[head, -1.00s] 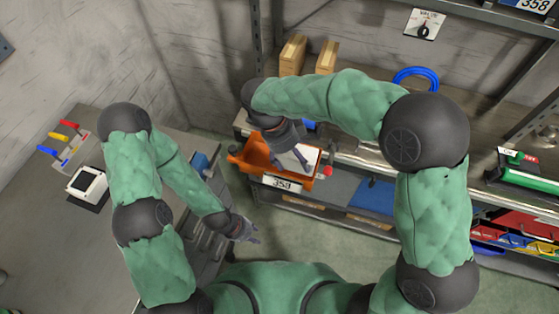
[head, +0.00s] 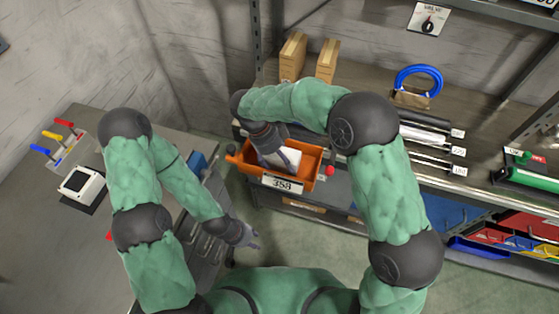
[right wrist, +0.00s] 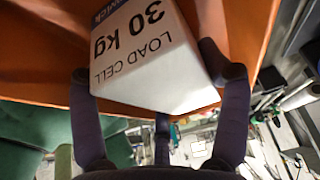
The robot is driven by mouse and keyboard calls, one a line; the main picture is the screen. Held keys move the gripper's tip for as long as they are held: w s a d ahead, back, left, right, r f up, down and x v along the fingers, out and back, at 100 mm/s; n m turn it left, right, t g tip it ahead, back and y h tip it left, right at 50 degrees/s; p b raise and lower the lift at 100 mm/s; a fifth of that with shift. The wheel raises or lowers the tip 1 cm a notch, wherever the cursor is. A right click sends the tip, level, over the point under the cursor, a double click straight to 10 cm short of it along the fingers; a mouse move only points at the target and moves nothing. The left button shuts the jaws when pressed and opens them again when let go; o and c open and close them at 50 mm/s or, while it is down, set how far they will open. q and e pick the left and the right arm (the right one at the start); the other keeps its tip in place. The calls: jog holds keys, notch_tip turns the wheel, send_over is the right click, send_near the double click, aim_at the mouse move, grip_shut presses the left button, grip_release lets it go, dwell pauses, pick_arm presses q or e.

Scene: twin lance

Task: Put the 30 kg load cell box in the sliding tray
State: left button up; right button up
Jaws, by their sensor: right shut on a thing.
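The white load cell box (right wrist: 150,55), printed "LOAD CELL 30 kg", is between the fingers of my right gripper (right wrist: 165,85), which is shut on it. In the head view the box (head: 285,158) is at the orange sliding tray (head: 308,165) labelled 358, within its outline. The tray's orange wall (right wrist: 35,50) lies close around the box in the right wrist view. I cannot tell whether the box touches the tray floor. My left gripper (head: 252,239) hangs beside the grey workbench, away from the tray; its fingers are too small to judge.
The grey workbench (head: 40,215) at left holds a white device (head: 82,183) and colored-handled tools (head: 55,140). A red knob (head: 329,171) is beside the tray.

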jog(key=shift+r, duration=0.15)
jog(key=shift+f, duration=0.2)
jog(key=o, duration=1.6)
jog(key=shift+c, duration=0.2)
jog(key=shift+r, duration=0.25)
jog(key=p+v, duration=0.3)
jog(key=v, duration=0.8)
jog(key=shift+a+r, duration=0.15)
jog(key=shift+r, duration=0.25)
